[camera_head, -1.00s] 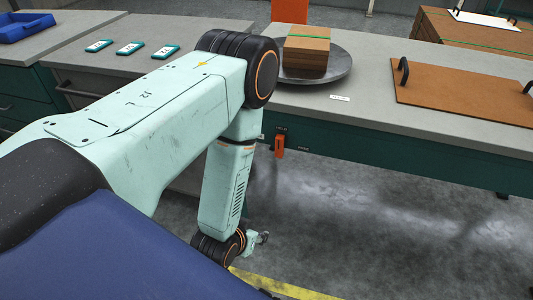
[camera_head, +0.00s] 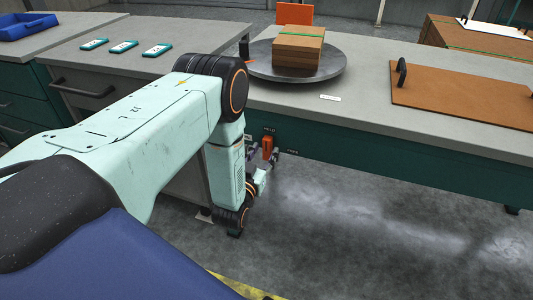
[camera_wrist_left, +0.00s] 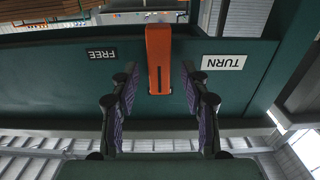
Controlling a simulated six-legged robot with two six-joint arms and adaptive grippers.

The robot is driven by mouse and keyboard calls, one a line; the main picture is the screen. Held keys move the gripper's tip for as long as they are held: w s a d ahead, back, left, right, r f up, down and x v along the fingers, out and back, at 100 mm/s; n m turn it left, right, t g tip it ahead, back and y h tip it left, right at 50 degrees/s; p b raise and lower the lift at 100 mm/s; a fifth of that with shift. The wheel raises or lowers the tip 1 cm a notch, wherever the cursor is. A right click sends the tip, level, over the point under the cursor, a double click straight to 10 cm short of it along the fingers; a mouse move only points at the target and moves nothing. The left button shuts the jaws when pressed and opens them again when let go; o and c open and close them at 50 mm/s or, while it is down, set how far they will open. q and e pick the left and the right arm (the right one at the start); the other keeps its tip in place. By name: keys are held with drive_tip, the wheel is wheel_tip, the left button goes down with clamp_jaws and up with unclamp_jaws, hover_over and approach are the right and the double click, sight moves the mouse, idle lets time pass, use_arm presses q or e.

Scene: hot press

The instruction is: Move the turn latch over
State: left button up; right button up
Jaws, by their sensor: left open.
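The orange turn latch (camera_head: 267,142) hangs on the green front panel below the worktop in the head view, its long side up and down. It also shows in the left wrist view (camera_wrist_left: 159,58), which is upside down, between the TURN label (camera_wrist_left: 223,62) and the FREE label (camera_wrist_left: 101,54). My left gripper (camera_head: 263,157) is right at the latch. In the wrist view its open fingers (camera_wrist_left: 160,88) stand on either side of the latch's end, with gaps on both sides. How deep the latch sits between them I cannot tell. My right gripper is out of view.
Above the latch, a round grey turntable (camera_head: 328,75) on the worktop carries a stack of brown boards (camera_head: 298,50). A brown board with a black handle (camera_head: 450,98) lies to the right. The floor (camera_head: 370,210) in front of the panel is clear.

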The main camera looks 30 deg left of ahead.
use_arm(q)
drive_tip(key=shift+x, duration=0.8)
drive_tip(key=shift+c, duration=0.4)
clamp_jaws()
